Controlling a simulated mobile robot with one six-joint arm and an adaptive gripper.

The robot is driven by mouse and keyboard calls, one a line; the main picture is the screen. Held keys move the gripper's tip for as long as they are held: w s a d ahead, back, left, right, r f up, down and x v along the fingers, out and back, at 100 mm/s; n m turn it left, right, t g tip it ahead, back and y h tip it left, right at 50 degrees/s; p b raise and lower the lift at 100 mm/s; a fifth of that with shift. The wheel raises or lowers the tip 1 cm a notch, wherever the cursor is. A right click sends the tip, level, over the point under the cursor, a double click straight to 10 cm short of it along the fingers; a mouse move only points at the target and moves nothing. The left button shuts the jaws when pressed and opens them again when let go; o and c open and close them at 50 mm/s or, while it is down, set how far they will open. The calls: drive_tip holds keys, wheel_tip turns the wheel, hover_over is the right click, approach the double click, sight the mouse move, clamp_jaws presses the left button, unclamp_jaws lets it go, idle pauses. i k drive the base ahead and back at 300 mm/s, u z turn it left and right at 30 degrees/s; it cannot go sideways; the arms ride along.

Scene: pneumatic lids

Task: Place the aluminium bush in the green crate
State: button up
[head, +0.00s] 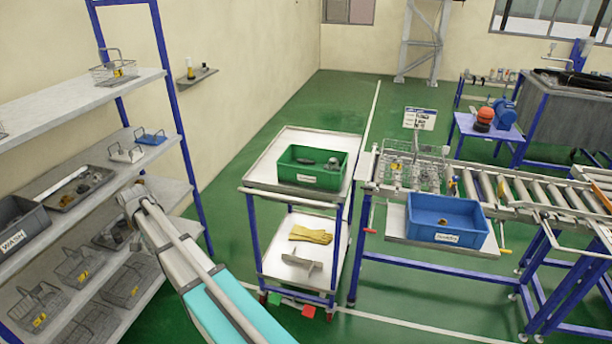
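The green crate (313,182) stands on the top shelf of a white cart, right of my arm, with a few dark and grey parts inside. On the middle level of the left rack, a grey tray (62,204) holds a long light bar and some small grey and dark round parts (91,176). I cannot tell whether one of these is the aluminium bush. My gripper (131,197) is at the right edge of that shelf, just right of the tray and well left of the crate. Its fingers are too small and partly hidden, so its opening and any held part are unclear.
A grey bin labelled WASH (20,232) sits left of the tray. Wire baskets (129,284) fill the lower shelf. A blue crate (446,219) stands beside the roller conveyor (540,193). Blue rack posts rise near my arm. Green floor lies open between rack and cart.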

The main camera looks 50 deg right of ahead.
sight(316, 181)
drive_tip(key=u, duration=1.1)
drive_tip(key=i, duration=0.1)
drive_tip(key=z, duration=2.7)
drive_tip(key=i, duration=1)
drive_tip(key=u, duration=0.05)
